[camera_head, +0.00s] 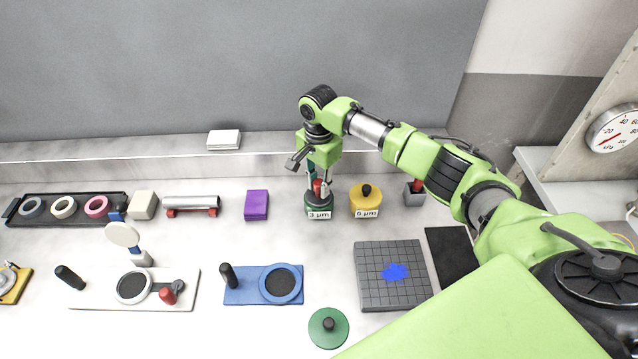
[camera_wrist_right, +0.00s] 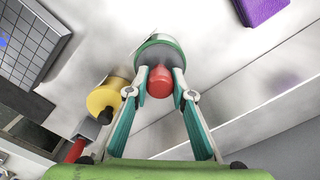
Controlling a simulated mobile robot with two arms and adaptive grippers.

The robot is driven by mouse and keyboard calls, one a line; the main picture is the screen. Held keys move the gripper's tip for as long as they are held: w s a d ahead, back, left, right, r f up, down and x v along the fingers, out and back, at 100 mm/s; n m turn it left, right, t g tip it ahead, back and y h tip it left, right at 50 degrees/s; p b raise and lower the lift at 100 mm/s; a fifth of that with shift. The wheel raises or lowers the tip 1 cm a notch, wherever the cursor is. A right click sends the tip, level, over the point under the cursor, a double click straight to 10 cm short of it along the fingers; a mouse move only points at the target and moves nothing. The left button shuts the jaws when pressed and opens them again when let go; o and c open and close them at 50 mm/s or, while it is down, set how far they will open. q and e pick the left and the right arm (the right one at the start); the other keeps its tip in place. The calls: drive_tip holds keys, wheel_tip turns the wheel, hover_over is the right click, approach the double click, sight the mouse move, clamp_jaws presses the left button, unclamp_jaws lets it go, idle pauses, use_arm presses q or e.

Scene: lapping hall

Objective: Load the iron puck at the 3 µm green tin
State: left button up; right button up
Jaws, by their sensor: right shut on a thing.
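The green tin (camera_head: 317,208) labelled 3 µm stands at the back of the bench, its lid off. My right gripper (camera_head: 319,185) points down over it, shut on a red knob (camera_wrist_right: 160,82). In the wrist view the knob sits over the grey inside of the tin (camera_wrist_right: 150,45); I take it for the handle of the iron puck, whose body is mostly hidden. I cannot tell whether the puck touches the tin's bottom. A green lid (camera_head: 328,328) with a black knob lies at the front. My left gripper is not in view.
A closed yellow 6 µm tin (camera_head: 366,202) stands just right, with a grey block with a red top (camera_head: 415,192) beyond it. A purple block (camera_head: 257,205) is left. A gridded plate (camera_head: 365,285), blue plate (camera_head: 243,292) and white plate (camera_head: 100,298) lie in front.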

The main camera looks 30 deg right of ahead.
sight(319, 182)
drive_tip(key=shift+s+f+p, duration=0.1)
drive_tip(key=shift+s+p, duration=0.05)
drive_tip(key=shift+p, duration=0.2)
idle(1.3)
wheel_tip(319, 182, up, 7)
drive_tip(key=p, duration=0.8)
drive_tip(key=shift+p, duration=0.4)
idle(0.4)
